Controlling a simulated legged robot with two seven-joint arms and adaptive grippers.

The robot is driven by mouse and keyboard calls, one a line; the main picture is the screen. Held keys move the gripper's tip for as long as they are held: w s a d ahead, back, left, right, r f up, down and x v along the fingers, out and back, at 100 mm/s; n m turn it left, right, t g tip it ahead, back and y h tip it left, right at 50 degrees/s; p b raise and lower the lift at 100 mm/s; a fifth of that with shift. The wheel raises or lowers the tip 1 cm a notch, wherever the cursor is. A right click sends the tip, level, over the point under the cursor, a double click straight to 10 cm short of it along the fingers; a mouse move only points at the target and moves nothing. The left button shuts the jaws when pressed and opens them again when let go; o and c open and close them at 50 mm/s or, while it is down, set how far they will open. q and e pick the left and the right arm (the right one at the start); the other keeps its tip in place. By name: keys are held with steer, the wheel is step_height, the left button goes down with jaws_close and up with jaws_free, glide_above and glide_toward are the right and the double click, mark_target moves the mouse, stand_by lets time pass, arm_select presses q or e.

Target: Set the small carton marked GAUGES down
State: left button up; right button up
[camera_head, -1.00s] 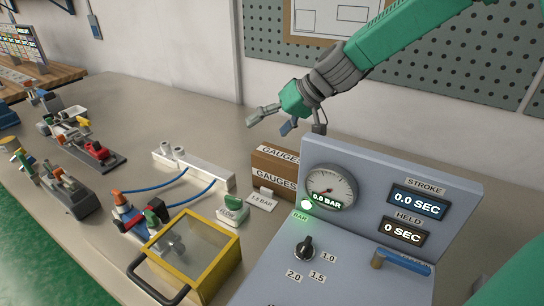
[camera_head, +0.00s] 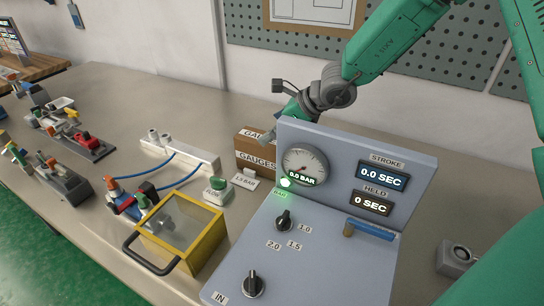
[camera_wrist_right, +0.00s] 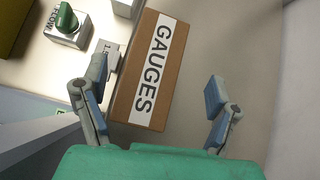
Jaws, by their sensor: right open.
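The brown carton marked GAUGES (camera_head: 254,151) stands on the bench behind the grey gauge panel, partly hidden by my gripper in the head view. In the right wrist view the carton (camera_wrist_right: 154,70) lies between and ahead of the open fingers, its white label up. My right gripper (camera_head: 273,118) is open beside and above the carton; in the wrist view its fingers (camera_wrist_right: 158,105) are spread wide, the left one close to the carton's side and the right one well clear of it. Whether a finger touches the carton I cannot tell. My left gripper is not in view.
The panel (camera_head: 420,165) with its dial (camera_head: 304,165) stands just in front of the carton. A small card reading 1.5 BAR (camera_head: 246,178), a green FLOW knob (camera_head: 217,185) and a white manifold (camera_head: 180,153) are near. Bench right of the carton in the wrist view is clear.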

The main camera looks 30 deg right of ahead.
mark_target(257, 143)
steer(key=shift+s+d+f+m, duration=0.2)
steer(key=shift+d+f+m, duration=0.05)
steer(key=shift+m, duration=0.35)
steer(key=shift+w+f, duration=0.1)
steer(key=shift+f, duration=0.15)
steer(key=x, duration=0.4)
steer(key=p+x, duration=0.1)
steer(key=x, duration=0.1)
steer(key=shift+a+f, duration=0.2)
steer(key=shift+a, duration=0.1)
steer(key=shift+w+f, duration=0.1)
steer(key=shift+f, duration=0.3)
steer(key=shift+d, duration=0.1)
steer(key=c, duration=0.7)
steer(key=shift+r, duration=0.1)
steer(key=c, duration=1)
